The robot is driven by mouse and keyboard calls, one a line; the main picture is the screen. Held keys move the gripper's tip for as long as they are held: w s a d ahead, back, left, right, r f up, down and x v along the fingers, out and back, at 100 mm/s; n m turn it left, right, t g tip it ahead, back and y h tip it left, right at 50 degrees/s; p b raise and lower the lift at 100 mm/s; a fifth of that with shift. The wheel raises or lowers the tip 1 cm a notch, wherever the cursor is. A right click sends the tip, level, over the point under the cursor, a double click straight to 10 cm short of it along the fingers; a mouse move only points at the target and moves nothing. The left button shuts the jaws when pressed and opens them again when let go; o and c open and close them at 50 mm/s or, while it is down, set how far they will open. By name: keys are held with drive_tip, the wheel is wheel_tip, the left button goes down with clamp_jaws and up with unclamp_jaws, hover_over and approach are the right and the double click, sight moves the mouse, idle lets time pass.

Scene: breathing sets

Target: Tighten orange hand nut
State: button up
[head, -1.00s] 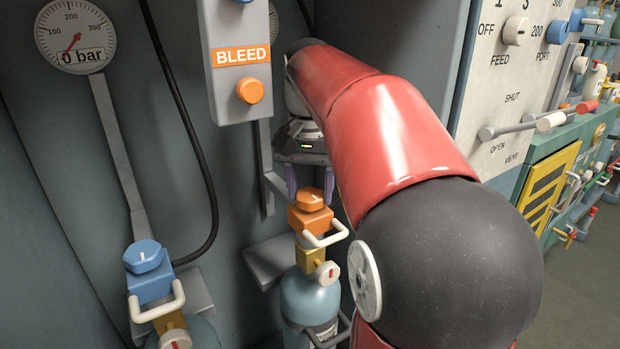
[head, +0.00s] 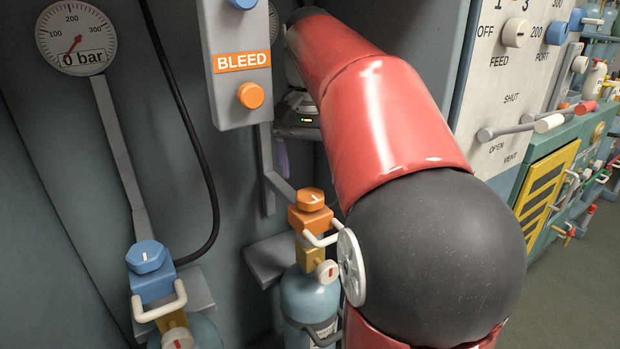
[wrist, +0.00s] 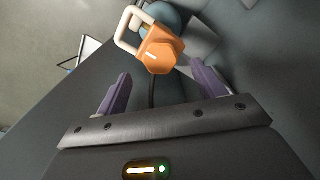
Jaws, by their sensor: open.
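The orange hand nut (head: 311,198) sits on top of the orange block with a white handle, above a light-blue cylinder (head: 310,295). It carries a white mark on its top. In the wrist view the orange nut (wrist: 160,55) lies ahead of my gripper (wrist: 161,85), between the lines of the two purple fingers but beyond their tips. The fingers are open and empty. In the head view my gripper (head: 282,158) is behind and above the nut, apart from it and partly hidden by the bleed panel and my red arm.
A blue hand nut (head: 146,256) on a second cylinder stands at the left. The BLEED panel (head: 238,95) with an orange knob hangs above. A pressure gauge (head: 76,38) reads 0 bar. A grey bracket and a black hose (head: 185,120) run along the wall.

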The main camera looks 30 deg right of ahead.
sight(311, 194)
wheel_tip(311, 194, up, 3)
drive_tip(key=shift+r+p, duration=0.15)
drive_tip(key=shift+p, duration=0.15)
drive_tip(key=shift+s, duration=0.1)
idle(0.3)
